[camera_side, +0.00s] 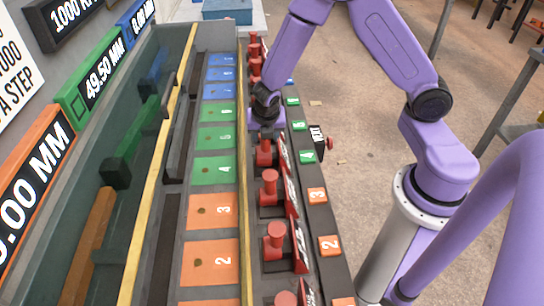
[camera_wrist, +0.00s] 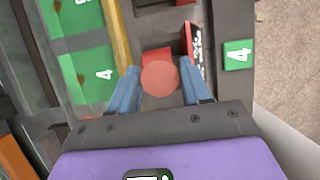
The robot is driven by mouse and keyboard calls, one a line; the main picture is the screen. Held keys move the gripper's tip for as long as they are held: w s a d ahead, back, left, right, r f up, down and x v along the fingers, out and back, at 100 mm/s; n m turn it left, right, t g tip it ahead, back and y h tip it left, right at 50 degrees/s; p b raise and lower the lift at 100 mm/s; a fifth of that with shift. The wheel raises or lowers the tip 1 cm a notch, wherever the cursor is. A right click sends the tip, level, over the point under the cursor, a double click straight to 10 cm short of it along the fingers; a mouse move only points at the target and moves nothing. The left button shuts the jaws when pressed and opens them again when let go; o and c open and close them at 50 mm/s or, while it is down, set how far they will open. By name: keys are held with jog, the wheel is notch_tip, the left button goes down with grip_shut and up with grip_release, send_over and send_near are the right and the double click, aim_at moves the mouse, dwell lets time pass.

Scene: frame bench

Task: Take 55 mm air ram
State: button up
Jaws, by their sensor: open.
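Several red air rams with round caps stand in a row of numbered slots in the side view. The nearer ones are a ram (camera_side: 276,240) by orange plate 2, a ram (camera_side: 270,187) by orange plate 3 and a ram (camera_side: 264,150) by green plate 4. My gripper (camera_wrist: 160,70) is open in the wrist view. Its two bluish fingers lie on either side of a red ram cap (camera_wrist: 160,77) at green plate 4. A tag (camera_wrist: 196,50) with white lettering stands beside that ram; I cannot read its size. In the side view my arm partly hides the row.
Green plate 4 (camera_wrist: 238,55) lies right of the ram. A yellow rail (camera_side: 160,175) and a long trough with coloured blocks run along the left. Wall signs (camera_side: 92,80) read sizes in MM. A black block (camera_side: 314,140) juts out right of the row. Floor lies beyond.

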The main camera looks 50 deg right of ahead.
jog(key=shift+w+d+f, duration=0.1)
jog(key=shift+f, duration=0.3)
grip_shut()
jog(key=shift+r, duration=0.1)
dwell(1.1)
